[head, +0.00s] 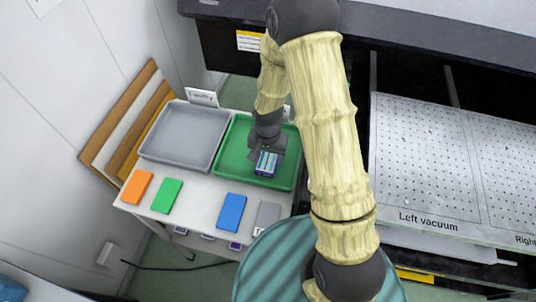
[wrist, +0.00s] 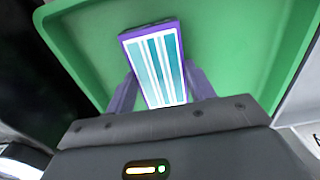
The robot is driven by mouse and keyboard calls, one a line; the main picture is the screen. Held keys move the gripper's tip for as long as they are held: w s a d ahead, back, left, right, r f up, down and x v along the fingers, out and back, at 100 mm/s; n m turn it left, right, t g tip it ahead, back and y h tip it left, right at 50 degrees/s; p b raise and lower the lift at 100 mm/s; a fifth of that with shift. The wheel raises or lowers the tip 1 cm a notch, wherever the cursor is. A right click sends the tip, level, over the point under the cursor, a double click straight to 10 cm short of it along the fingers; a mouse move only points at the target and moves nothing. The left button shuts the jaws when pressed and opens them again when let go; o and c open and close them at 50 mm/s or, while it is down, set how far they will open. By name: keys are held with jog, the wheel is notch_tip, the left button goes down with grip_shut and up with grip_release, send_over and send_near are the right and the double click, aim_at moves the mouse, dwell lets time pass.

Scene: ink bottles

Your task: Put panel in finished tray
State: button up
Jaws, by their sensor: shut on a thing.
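The panel (head: 266,165) is a small purple-edged plate with teal and white stripes. My gripper (head: 262,152) is shut on it, and the panel hangs tilted over the green tray (head: 232,160). In the wrist view the panel (wrist: 155,60) stands between the two purple-grey fingers (wrist: 158,92), with the green tray (wrist: 225,45) behind it. The gap between the panel and the tray floor cannot be told. I see no label reading "finished"; the writing on the small sign is too small to read.
A grey tray (head: 183,135) with a small white sign (head: 202,97) stands left of the green one. Orange (head: 136,187), green (head: 166,195), blue (head: 231,211) and grey (head: 267,217) blocks lie along the table's front. The perforated "Left vacuum" bed (head: 425,160) is at right.

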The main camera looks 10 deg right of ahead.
aim_at(270, 159)
jog(key=o, duration=1.1)
notch_tip(270, 159, up, 12)
jog(key=shift+r, duration=0.15)
jog(key=s+d+r+n+t, duration=0.1)
jog(key=s+d+r, duration=0.1)
jog(key=s, duration=0.1)
jog(key=s+d+r+n, duration=0.2)
jog(key=s+d, duration=0.1)
jog(key=s+d+r+n+t, duration=0.1)
jog(key=s+d+r, duration=0.1)
jog(key=s+d, duration=0.1)
jog(key=shift+s+r+t, duration=0.1)
jog(key=shift+s+t, duration=0.2)
jog(key=shift+s, duration=0.1)
